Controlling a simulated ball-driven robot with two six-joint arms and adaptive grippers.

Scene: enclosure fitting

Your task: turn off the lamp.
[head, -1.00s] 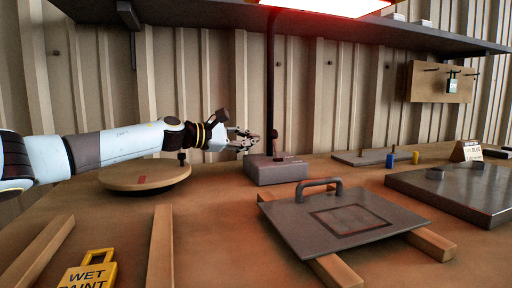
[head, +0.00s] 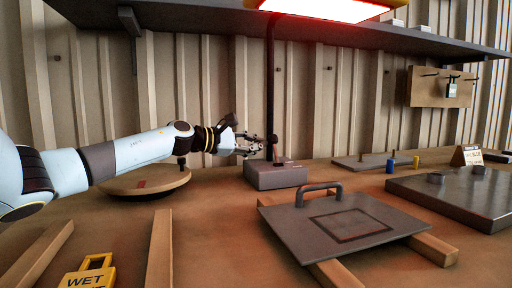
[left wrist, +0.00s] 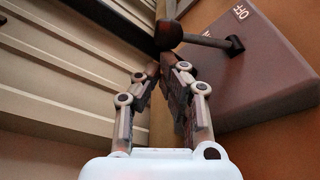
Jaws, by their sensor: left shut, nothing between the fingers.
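The lamp has a grey box base (head: 276,177) on the table, a dark upright pole (head: 270,80) and a lit, glowing head (head: 328,9) at the top. In the left wrist view the base (left wrist: 262,75) carries a lever with a round dark knob (left wrist: 168,34) and a white "OFF" marking (left wrist: 240,12). My left gripper (head: 260,146) is shut and empty beside the pole, just left of the lever. In the left wrist view its fingertips (left wrist: 165,75) are close to the knob; whether they touch cannot be told. My right gripper is not in view.
A round wooden board (head: 145,182) lies left of the base. A grey plate with a handle (head: 340,225) rests on wooden strips in front right. A thick grey slab (head: 455,195) lies further right. A shelf (head: 190,20) runs along the wall above.

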